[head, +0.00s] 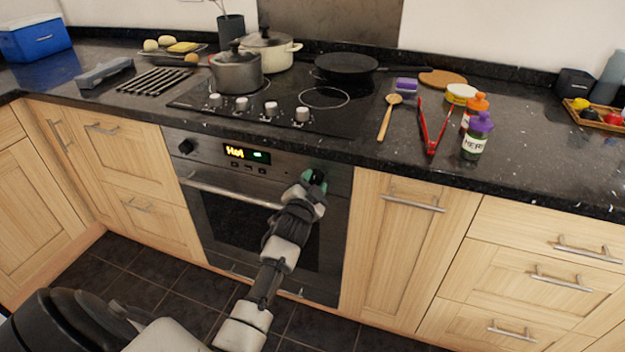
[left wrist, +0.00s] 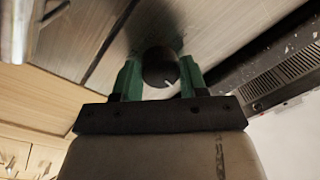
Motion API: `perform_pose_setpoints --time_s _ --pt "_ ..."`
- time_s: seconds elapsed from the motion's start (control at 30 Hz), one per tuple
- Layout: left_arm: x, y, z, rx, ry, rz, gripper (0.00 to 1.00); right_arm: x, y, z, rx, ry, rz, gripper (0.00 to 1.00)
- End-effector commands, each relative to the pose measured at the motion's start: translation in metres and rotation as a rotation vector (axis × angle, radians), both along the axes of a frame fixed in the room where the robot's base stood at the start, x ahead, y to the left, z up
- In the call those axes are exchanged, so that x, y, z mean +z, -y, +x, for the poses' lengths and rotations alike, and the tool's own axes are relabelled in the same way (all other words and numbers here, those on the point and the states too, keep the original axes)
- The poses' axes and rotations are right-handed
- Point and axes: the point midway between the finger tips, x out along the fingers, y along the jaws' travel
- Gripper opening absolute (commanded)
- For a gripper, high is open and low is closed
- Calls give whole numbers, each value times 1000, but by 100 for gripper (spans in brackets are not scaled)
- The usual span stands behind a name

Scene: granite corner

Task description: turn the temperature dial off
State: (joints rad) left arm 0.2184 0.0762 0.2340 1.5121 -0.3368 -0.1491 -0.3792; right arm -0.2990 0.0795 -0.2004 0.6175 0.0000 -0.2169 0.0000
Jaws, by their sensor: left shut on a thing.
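My left gripper (head: 315,180) is at the right end of the oven's control panel. In the left wrist view its green fingers are shut on a dark round dial (left wrist: 160,68), one finger on each side. A short white mark shows at the lower right of the dial's face. In the head view the gripper hides this dial. Another dark dial (head: 186,147) sits at the panel's left end. My right gripper is not in view.
The oven door handle (head: 232,191) runs below the panel, behind my left arm. Hob knobs (head: 271,108) line the counter's front above.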

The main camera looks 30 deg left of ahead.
Motion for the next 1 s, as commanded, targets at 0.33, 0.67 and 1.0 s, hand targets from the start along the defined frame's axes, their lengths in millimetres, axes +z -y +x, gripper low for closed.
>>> perform_pose_setpoints --time_s 0.33,0.67,1.0 --pt "-2 0 0 1 28 -136 19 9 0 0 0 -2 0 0" --pt "-2 0 0 1 34 -162 19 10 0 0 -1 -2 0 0" --pt "-2 0 0 1 34 -160 61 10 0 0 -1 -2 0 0"
